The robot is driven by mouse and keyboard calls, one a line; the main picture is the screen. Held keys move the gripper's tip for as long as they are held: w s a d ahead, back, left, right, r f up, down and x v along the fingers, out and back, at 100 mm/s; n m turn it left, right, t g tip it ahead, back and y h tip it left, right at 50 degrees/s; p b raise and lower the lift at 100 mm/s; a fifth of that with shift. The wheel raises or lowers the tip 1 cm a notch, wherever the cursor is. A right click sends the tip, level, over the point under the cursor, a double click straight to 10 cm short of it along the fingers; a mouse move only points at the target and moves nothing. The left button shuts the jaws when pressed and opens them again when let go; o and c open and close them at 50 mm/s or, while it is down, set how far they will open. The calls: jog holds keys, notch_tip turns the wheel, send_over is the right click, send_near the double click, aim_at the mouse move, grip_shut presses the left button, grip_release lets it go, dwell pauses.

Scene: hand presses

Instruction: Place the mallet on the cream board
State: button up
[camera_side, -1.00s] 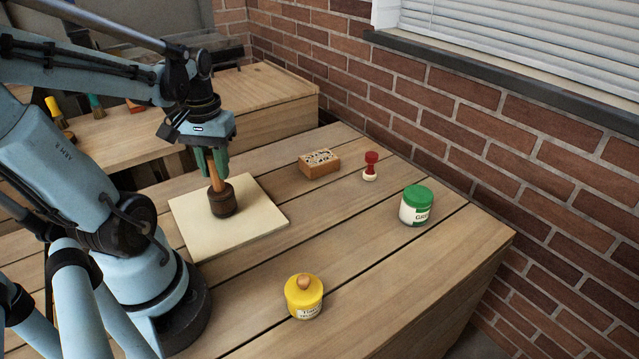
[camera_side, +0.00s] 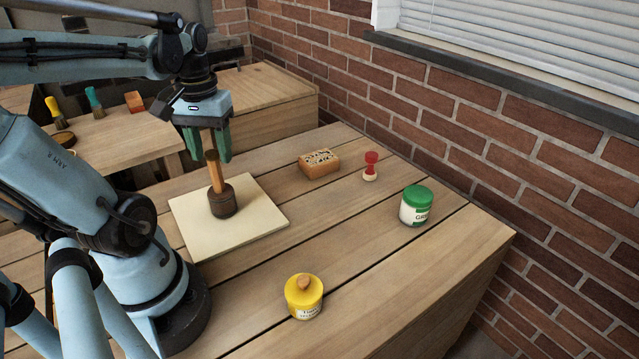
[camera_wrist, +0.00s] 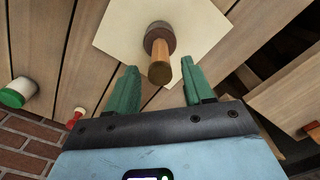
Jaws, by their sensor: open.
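The mallet (camera_side: 222,202) stands upright, dark head down and light wooden handle up, on the cream board (camera_side: 262,222). In the wrist view the mallet (camera_wrist: 160,45) stands on the board (camera_wrist: 118,37), seen from above with the handle end towards me. My gripper (camera_side: 208,157) is open above and behind the mallet. Its green fingers (camera_wrist: 160,88) are spread apart in the wrist view, and the handle end lies just beyond the gap between them. The fingers do not appear to touch the handle.
A carved block (camera_side: 319,165), a red-handled stamp (camera_side: 371,167), a green-lidded jar (camera_side: 416,206) and a yellow pot (camera_side: 304,298) stand right of the board. A brick wall (camera_side: 480,120) bounds the table. A side table (camera_side: 110,135) holds several small tools.

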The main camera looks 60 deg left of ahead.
notch_tip(320, 180, up, 8)
jog(key=shift+r, duration=0.1)
jog(key=w+d+f+m+t, duration=0.3)
jog(key=w+d+f+m, duration=0.1)
jog(key=d, duration=0.4)
jog(key=w+d+f+m+t, duration=0.4)
jog(key=w+d+m, duration=0.1)
jog(key=w+d, duration=0.2)
jog(key=shift+d, duration=0.8)
